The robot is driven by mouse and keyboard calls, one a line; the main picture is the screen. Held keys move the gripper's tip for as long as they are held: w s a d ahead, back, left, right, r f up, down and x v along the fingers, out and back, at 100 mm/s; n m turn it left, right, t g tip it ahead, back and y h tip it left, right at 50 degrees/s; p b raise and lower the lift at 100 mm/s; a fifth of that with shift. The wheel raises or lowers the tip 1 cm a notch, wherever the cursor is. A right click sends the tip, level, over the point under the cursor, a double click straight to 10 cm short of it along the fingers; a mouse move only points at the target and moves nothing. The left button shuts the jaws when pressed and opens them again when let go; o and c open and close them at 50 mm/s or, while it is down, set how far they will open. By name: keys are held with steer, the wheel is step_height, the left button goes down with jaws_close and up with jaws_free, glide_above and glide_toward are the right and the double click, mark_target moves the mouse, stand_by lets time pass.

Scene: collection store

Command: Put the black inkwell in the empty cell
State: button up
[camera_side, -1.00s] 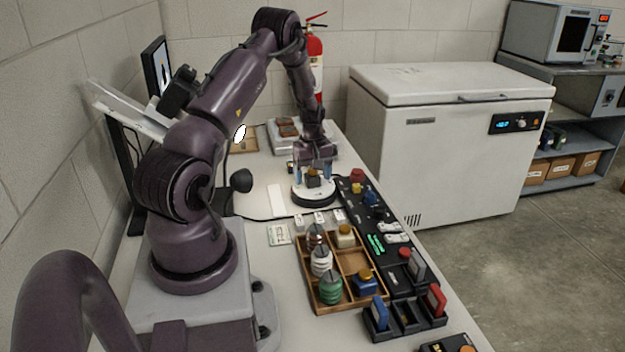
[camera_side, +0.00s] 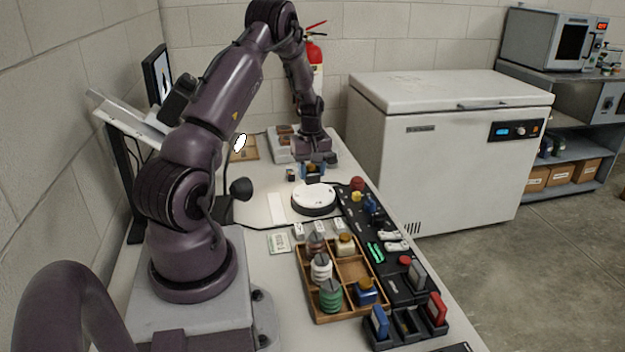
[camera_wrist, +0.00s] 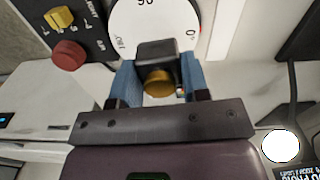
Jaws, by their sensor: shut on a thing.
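The black inkwell (camera_wrist: 158,52), with a gold cap (camera_wrist: 158,82), is between my gripper's blue fingers (camera_wrist: 158,78) in the wrist view. My gripper (camera_side: 312,171) is shut on it, and in the side view it is just behind the round white-topped turntable; the inkwell is small and partly hidden there. The wooden tray (camera_side: 335,310) is nearer the side camera. Its empty cell (camera_side: 352,269) is the middle one of the right column, between a cream inkwell (camera_side: 345,246) and a blue inkwell (camera_side: 366,291). Brown, white and green ribbed pieces fill the left column.
The turntable (camera_side: 314,196), bare on top, stands between my gripper and the tray. A black panel (camera_side: 385,238) with knobs and switches runs along the tray's right. Small white tags (camera_side: 318,227) stand behind the tray. A black rack (camera_side: 405,322) with coloured pieces is in front.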

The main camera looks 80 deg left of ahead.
steer(key=s+d+r, duration=0.7)
steer(key=d+r, duration=0.2)
steer(key=d, duration=0.1)
steer(key=m, duration=0.1)
glide_above(354, 273)
step_height(354, 273, down, 8)
steer(key=shift+f, duration=3.95)
